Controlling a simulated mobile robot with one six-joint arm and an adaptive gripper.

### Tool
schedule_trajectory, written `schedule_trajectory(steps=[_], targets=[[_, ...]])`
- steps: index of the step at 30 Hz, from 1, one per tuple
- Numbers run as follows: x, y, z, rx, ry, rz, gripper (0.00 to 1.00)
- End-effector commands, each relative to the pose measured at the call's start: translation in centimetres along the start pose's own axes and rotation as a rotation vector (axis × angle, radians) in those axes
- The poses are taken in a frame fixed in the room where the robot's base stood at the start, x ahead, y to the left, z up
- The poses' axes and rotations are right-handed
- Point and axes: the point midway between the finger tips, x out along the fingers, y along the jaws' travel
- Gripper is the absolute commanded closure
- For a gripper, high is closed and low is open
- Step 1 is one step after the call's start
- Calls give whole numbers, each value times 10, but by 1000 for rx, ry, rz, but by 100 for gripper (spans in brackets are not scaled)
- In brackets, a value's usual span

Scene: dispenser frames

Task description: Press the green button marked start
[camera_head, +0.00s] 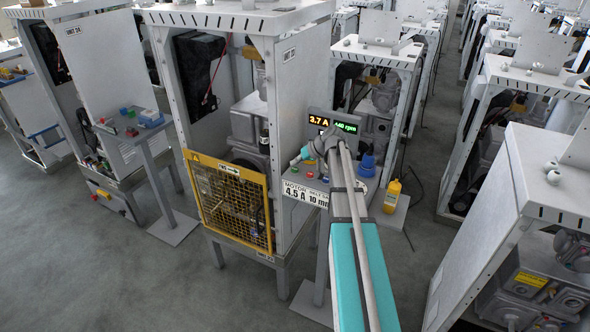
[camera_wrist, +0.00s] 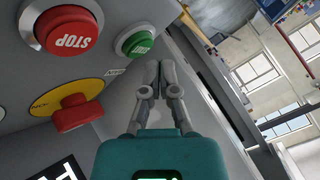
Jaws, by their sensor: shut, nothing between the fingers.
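The green button (camera_wrist: 137,40), with small white lettering that appears upside down, sits in a grey ring on the panel in the wrist view. My gripper (camera_wrist: 161,64) has both grey fingers together and empty. Its fingertips appear just below and right of the green button; a gap is visible between them in the picture, and the depth is hard to judge. In the head view my arm reaches over the control panel of the middle machine and hides part of it; the fingertips are not clear there.
A large red STOP button (camera_wrist: 70,32) is left of the green one. A red knob on a yellow disc (camera_wrist: 75,108) is below. In the head view, a yellow mesh guard (camera_head: 232,203) fronts the machine, a display (camera_head: 333,124) stands above the panel, and a yellow bottle (camera_head: 392,196) stands right.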

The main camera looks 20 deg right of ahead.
Motion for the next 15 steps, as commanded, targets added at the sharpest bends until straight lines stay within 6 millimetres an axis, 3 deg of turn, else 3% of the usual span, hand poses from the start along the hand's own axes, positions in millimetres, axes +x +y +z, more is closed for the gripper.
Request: schedule_trajectory(steps=[15], targets=[[-23, -17, -16, 0, 0, 0, 100]])
